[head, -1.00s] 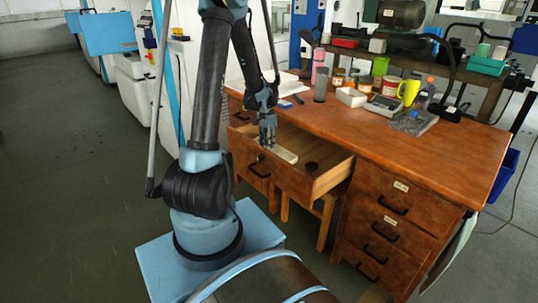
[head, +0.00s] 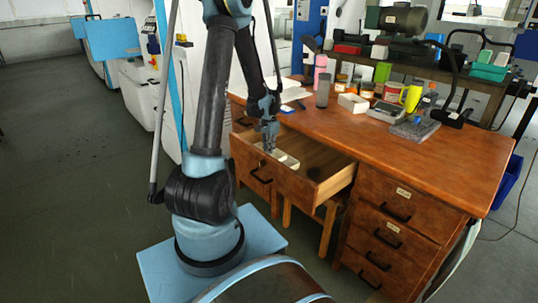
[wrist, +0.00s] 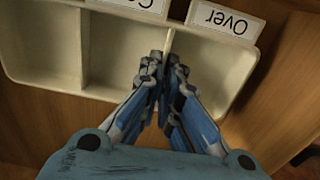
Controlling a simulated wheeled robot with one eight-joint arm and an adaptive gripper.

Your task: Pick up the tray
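The tray is a cream, shallow tray with compartments and white labels, one reading "Over" upside down. It shows in the wrist view (wrist: 112,92) and inside the open drawer in the head view (head: 290,162). My gripper (wrist: 165,80) is over the tray, its fingers close together at the divider between two compartments. They appear shut on this divider; the fingertips hide the contact. In the head view my gripper (head: 269,148) points down into the drawer at the tray. Whether the tray touches the drawer floor cannot be told.
The open wooden drawer (head: 335,184) surrounds the tray, with its front and side walls close by. The desk top (head: 430,150) holds a grey cup (head: 322,91), a white box (head: 352,103), a yellow mug (head: 411,97) and other items. A stool (head: 327,222) stands below the drawer.

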